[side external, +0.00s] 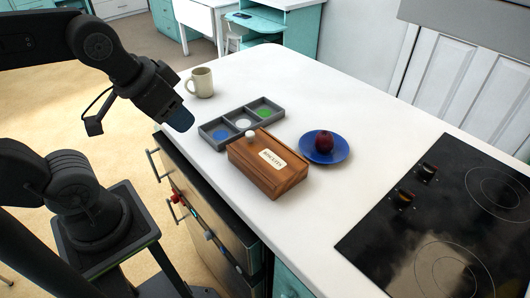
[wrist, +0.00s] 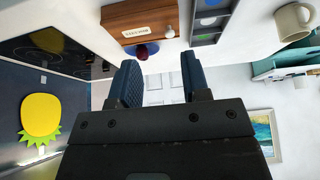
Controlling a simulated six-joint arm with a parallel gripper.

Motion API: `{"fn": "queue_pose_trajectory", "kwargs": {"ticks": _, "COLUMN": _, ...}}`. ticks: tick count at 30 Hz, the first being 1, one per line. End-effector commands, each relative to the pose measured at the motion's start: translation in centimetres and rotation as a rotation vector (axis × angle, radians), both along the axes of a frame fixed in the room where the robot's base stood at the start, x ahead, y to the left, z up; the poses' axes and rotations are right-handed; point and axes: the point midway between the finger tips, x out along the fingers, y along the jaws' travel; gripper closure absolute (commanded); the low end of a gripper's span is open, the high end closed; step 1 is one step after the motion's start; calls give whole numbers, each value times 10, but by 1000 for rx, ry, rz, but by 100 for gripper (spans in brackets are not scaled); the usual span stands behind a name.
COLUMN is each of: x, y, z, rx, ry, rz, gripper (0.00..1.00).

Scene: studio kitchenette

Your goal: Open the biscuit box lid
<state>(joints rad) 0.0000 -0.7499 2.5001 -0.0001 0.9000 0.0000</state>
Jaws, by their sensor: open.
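The wooden biscuit box (side external: 262,180) sits on the white counter with its lid (side external: 270,146) shut. The lid has a white knob (side external: 250,134) near its left end, and a pale label is on the box. The box also shows upside down at the top of the wrist view (wrist: 165,20). My gripper (side external: 181,119) is above the counter's left edge, left of the box and apart from it. In the wrist view its two blue fingers (wrist: 159,62) are spread with nothing between them.
A grey tray (side external: 232,131) with three compartments holding blue, white and green pieces lies just behind the box. A blue plate (side external: 340,153) with a dark red fruit (side external: 324,141) is right of it. A beige mug (side external: 202,82) stands behind; a black cooktop (side external: 440,225) is at right.

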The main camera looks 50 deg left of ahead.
Motion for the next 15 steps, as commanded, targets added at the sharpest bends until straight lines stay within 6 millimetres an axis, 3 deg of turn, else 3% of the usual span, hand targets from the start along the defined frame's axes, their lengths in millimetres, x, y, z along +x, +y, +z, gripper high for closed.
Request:
{"fn": "queue_pose_trajectory", "kwargs": {"ticks": 5, "x": 8, "y": 0, "z": 5, "rx": 18, "ry": 27, "rz": -34, "gripper": 50}}
{"fn": "queue_pose_trajectory", "kwargs": {"ticks": 8, "x": 25, "y": 1, "z": 13, "rx": 56, "ry": 84, "rz": -111, "gripper": 50}}
{"fn": "queue_pose_trajectory", "kwargs": {"ticks": 15, "x": 94, "y": 4, "z": 25, "rx": 154, "ry": 283, "rz": -417, "gripper": 50}}
